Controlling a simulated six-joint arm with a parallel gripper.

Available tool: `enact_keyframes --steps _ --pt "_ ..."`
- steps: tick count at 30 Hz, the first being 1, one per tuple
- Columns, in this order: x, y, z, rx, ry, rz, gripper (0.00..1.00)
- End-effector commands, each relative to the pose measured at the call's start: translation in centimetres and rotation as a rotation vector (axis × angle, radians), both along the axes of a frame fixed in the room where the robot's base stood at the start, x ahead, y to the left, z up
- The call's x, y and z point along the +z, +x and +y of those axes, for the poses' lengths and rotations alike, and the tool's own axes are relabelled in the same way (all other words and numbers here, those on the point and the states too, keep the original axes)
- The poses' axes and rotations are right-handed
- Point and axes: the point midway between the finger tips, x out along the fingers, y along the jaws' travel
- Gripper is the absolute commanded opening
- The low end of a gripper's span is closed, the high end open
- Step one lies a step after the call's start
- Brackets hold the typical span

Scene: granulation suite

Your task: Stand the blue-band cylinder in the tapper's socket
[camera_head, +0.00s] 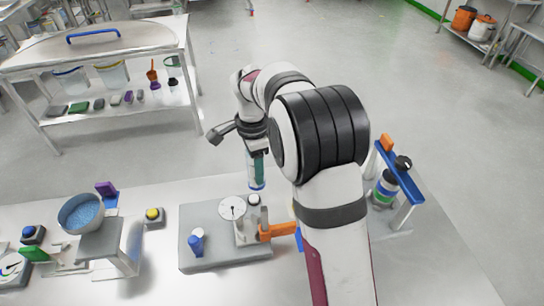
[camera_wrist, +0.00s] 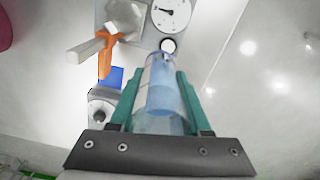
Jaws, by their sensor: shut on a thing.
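The blue-band cylinder (camera_head: 257,184) is clear, with a blue ring near its lower end. It hangs upright below my gripper (camera_head: 257,158), above the back of the bench. In the wrist view, the cylinder (camera_wrist: 163,98) sits between the two green fingers of my gripper (camera_wrist: 158,78), which are shut on it. The device that looks like the tapper (camera_head: 184,259) has a grey base plate, a round white dial (camera_head: 232,208) and an orange lever (camera_head: 278,231). The cylinder is apart from this device. I cannot make out the socket clearly.
A small blue-topped piece (camera_head: 196,240) stands on the plate's front left. A blue-framed stand (camera_head: 409,190) with a banded bottle (camera_head: 385,188) is at the right, close to my arm. The bench's front right is clear.

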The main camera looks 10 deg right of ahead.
Motion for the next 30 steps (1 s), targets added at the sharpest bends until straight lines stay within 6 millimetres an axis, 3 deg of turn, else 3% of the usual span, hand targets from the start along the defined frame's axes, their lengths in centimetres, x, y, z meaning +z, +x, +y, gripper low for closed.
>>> enact_keyframes --steps 4,9,21,30 --pt "0.9 -5.3 2.8 0.003 0.002 -0.003 0.00" --pt "0.8 -7.9 3.7 -0.003 0.002 -0.002 0.00" --pt "-3.3 -8.1 3.7 -0.004 0.002 0.001 0.00" --pt "-4.1 -8.0 3.7 -0.004 0.002 -0.002 0.00"
